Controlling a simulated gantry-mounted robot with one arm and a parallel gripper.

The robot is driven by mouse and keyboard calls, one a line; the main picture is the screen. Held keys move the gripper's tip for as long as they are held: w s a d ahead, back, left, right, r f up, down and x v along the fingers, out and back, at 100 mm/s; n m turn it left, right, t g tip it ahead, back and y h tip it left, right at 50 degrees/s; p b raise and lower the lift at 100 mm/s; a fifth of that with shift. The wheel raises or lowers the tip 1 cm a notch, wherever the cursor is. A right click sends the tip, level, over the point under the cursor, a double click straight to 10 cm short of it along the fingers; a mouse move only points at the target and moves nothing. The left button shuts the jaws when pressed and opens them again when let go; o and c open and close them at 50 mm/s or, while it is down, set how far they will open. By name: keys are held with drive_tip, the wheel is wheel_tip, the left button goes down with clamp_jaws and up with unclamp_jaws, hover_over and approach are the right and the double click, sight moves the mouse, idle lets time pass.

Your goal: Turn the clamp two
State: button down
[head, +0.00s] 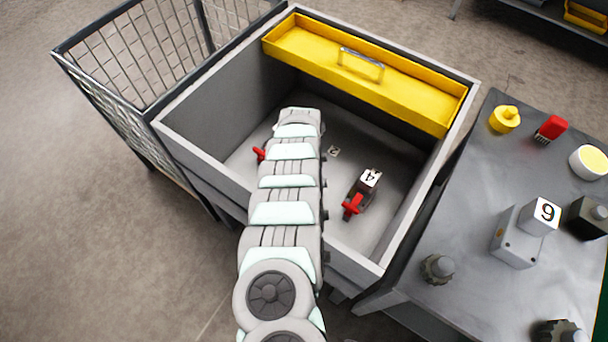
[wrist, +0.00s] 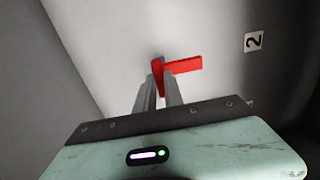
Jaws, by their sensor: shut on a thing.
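Clamp two's red handle (wrist: 183,67) shows at the fingertips in the wrist view, with one bar pointing right and a short part running down between the fingers. My gripper (wrist: 158,92) is shut on this red handle. A white label with a "2" (wrist: 255,41) lies to the right of it. In the head view, a red tip of the handle (head: 258,154) shows left of my arm, and the "2" label (head: 333,151) shows to its right. My arm hides the gripper and the clamp's body there.
The clamp sits inside a deep grey bin (head: 232,158) with high walls. A clamp marked "4" with a red handle (head: 352,207) stands to the right. A yellow tray (head: 400,89) spans the bin's back. A bench (head: 465,220) with several parts stands right.

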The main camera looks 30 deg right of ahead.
idle(0.4)
drive_tip(key=c, duration=1.4)
unclamp_jaws()
drive_tip(key=shift+c, duration=0.2)
drive_tip(key=shift+r, duration=0.1)
wheel_tip(320, 180, up, 10)
drive_tip(key=p, duration=0.4)
drive_tip(key=shift+r, duration=0.25)
drive_tip(key=shift+r+p, duration=0.1)
drive_tip(key=shift+p, duration=0.25)
